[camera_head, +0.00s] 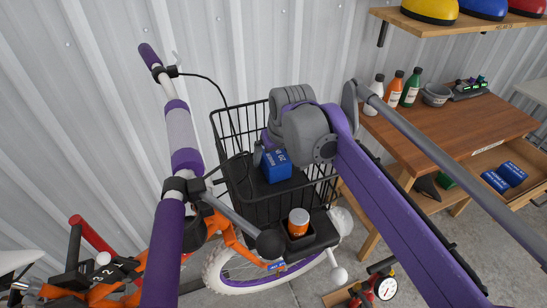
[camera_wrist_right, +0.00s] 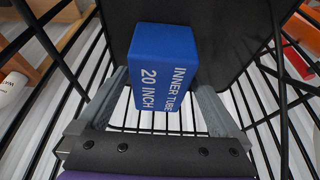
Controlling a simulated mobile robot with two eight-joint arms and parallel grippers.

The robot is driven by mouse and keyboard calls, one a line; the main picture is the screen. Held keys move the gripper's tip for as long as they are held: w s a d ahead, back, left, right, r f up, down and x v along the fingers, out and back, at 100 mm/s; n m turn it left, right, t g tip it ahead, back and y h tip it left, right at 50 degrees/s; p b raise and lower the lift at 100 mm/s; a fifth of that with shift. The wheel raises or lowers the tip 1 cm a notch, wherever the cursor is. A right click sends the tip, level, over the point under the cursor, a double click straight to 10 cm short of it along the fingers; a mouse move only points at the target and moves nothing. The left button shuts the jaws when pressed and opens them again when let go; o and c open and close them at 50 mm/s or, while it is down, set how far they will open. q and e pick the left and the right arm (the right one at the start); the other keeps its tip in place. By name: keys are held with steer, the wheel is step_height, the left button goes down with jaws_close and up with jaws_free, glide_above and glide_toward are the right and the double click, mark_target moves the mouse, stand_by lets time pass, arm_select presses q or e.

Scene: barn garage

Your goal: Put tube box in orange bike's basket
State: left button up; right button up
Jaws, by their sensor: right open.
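The blue tube box (camera_head: 276,166), lettered "INNER TUBE 20 INCH", is inside the orange bike's black wire basket (camera_head: 222,125), low near its dark panel. It also shows in the right wrist view (camera_wrist_right: 165,65). My right gripper (camera_wrist_right: 160,105) is open, with one grey finger on each side of the box's near end and a gap at the right finger. In the head view my right gripper (camera_head: 268,150) reaches down into the basket and partly hides the box. The orange bike frame (camera_head: 225,228) shows below the handlebar. My left gripper is not in view.
The purple and white handlebar (camera_head: 180,135) stands left of the basket. An orange-labelled can (camera_head: 298,222) sits in a holder in front of it. At right, a wooden workbench (camera_head: 440,125) holds bottles and a grey bowl; its open drawer (camera_head: 520,195) contains more blue boxes (camera_head: 505,177).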

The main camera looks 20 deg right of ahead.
steer(key=v, duration=1)
steer(key=shift+s+r+p, duration=0.15)
steer(key=shift+r+p, duration=0.1)
steer(key=shift+p, duration=0.05)
